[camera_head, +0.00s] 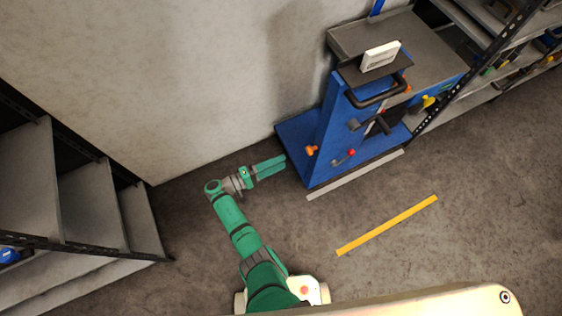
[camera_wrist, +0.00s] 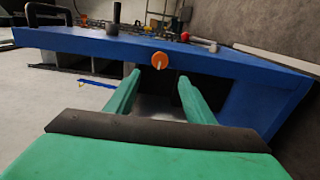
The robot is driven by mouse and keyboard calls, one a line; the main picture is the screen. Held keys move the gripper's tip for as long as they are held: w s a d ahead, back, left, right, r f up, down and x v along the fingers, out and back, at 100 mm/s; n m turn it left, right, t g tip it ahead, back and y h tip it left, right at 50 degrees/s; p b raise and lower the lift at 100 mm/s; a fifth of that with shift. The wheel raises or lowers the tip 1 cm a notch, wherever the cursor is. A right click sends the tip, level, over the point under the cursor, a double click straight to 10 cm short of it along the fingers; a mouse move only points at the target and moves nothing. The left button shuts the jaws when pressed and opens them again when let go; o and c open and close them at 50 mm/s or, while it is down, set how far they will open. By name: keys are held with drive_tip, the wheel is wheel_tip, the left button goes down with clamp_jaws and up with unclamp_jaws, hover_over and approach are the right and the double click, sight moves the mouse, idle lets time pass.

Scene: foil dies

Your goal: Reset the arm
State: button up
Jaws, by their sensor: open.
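My green arm reaches up from the bottom middle of the head view, bent to the right at its wrist. My gripper (camera_head: 284,163) points at the left side of the blue machine (camera_head: 337,125). In the wrist view, my gripper (camera_wrist: 160,92) has its two green fingers spread apart with nothing between them. The blue machine (camera_wrist: 250,90) fills the space ahead of the fingers, and its orange knob (camera_wrist: 159,60) shows just above the fingertips. I cannot tell whether the fingertips touch the machine.
The orange knob (camera_head: 312,150), a red-tipped lever (camera_head: 345,158) and a black handle (camera_head: 378,92) stick out of the machine. Grey shelves (camera_head: 85,200) stand at left, and a rack (camera_head: 500,50) at right. Floor around the yellow strip (camera_head: 388,225) is clear.

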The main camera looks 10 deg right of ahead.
idle(0.4)
drive_tip(key=s+f+n+y, duration=0.2)
drive_tip(key=s+f+y, duration=0.6)
drive_tip(key=s+f, duration=0.65)
drive_tip(key=s+a+m+y, duration=0.1)
drive_tip(key=s+a+y, duration=0.4)
drive_tip(key=s, duration=0.5)
drive_tip(key=s+r+m+t+y, duration=0.1)
drive_tip(key=s+r+t, duration=0.1)
drive_tip(key=r, duration=1.1)
drive_tip(key=s+d+r+m+t+y, duration=0.1)
drive_tip(key=r+t, duration=0.3)
drive_tip(key=r, duration=0.9)
drive_tip(key=s+r+m+t+y, duration=0.2)
drive_tip(key=s+r+m+t, duration=0.1)
drive_tip(key=r, duration=1)
drive_tip(key=shift+s+d+r, duration=0.25)
drive_tip(key=shift+d+r, duration=0.05)
drive_tip(key=shift+d, duration=0.05)
